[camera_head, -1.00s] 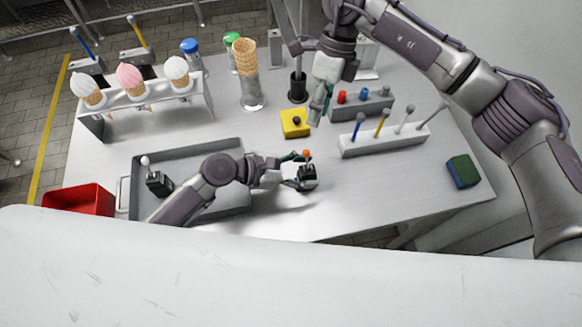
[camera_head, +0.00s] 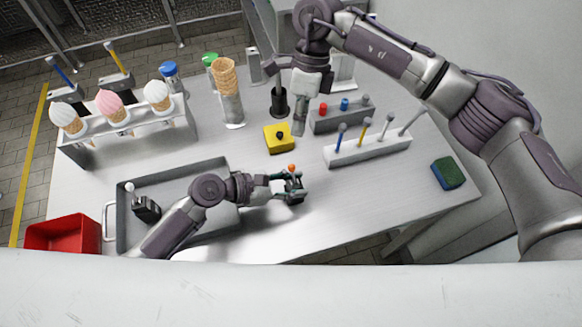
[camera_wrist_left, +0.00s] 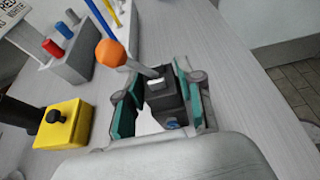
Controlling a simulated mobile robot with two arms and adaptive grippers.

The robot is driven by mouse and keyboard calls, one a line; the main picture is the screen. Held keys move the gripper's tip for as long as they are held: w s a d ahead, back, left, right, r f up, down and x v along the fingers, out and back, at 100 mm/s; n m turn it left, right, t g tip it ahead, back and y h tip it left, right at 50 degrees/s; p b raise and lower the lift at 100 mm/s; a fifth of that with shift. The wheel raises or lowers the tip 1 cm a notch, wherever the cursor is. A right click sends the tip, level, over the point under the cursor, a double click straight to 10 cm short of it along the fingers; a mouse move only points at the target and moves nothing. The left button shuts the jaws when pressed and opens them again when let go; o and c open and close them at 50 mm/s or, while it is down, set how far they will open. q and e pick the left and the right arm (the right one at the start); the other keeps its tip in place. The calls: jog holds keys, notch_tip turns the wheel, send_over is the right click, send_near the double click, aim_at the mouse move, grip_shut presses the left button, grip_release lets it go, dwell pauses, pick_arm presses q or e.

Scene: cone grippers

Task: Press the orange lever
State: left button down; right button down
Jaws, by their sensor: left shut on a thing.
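The orange lever (camera_head: 291,168) is a short metal stick with an orange ball, on a small black base (camera_head: 297,195) near the table's front middle. In the left wrist view the orange ball (camera_wrist_left: 112,53) leans up and left from the black base (camera_wrist_left: 167,103). My left gripper (camera_head: 288,187) is shut on the black base, with its teal-padded fingers on either side. The ball stands clear of the fingers. My right gripper (camera_head: 299,126) points down near the yellow button box (camera_head: 279,139); its fingers are too small to judge.
A grey button block (camera_head: 339,115) and a white rack of colored levers (camera_head: 368,149) stand behind and right. A grey tray (camera_head: 184,170) is at left, with a red bin (camera_head: 62,233) beyond. A green-blue sponge (camera_head: 448,173) lies right. The front right tabletop is clear.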

jog(key=w+a+n, duration=0.1)
jog(key=n, duration=0.7)
jog(key=a+f+n+t+h, duration=0.1)
jog(key=n, duration=0.7)
jog(key=w+a+n+t, duration=0.1)
jog(key=a+n, duration=0.1)
jog(key=n, duration=0.7)
jog(key=shift+w+f+h, duration=0.3)
jog(key=shift+w, duration=0.05)
